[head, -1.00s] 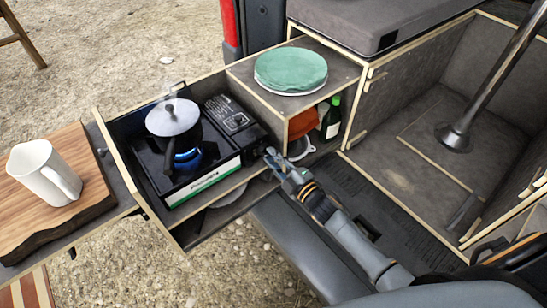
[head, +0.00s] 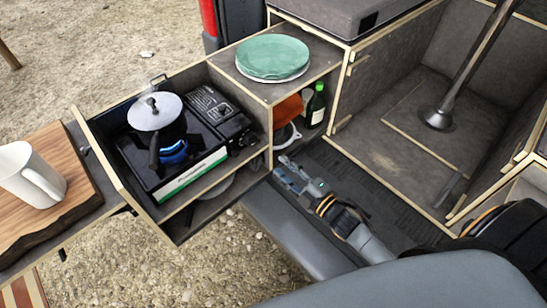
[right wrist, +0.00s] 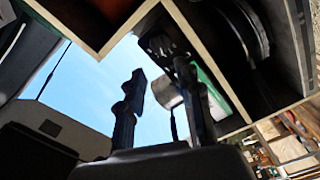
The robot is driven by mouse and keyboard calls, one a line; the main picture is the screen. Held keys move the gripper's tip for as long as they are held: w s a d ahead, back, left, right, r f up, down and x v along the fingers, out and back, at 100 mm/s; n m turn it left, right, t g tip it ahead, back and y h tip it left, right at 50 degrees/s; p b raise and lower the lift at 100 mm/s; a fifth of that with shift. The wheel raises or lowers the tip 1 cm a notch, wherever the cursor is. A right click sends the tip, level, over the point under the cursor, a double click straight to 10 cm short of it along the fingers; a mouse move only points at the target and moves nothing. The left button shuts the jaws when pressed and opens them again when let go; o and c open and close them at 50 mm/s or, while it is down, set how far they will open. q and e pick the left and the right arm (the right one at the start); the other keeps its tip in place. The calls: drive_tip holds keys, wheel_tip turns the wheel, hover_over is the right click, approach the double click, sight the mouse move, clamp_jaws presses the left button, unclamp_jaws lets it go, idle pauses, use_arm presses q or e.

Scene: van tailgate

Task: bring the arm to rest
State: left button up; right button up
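My right gripper (head: 284,167) is low beside the right end of the stove drawer, over the dark van floor, and looks empty. In the right wrist view its two fingers (right wrist: 160,78) stand apart with nothing between them; a grey pot shape shows behind the gap. The right arm reaches in from the lower right of the head view. My left gripper is not in view.
A lidded pot (head: 155,112) sits over a blue flame on the camping stove (head: 190,178) in the pulled-out drawer (head: 130,190). A green plate (head: 273,57) lies on the cabinet above a bottle (head: 316,108). A white mug (head: 30,178) stands on a wooden board (head: 75,205).

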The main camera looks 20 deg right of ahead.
drive_tip(key=shift+s+d, duration=0.2)
drive_tip(key=shift+s, duration=0.45)
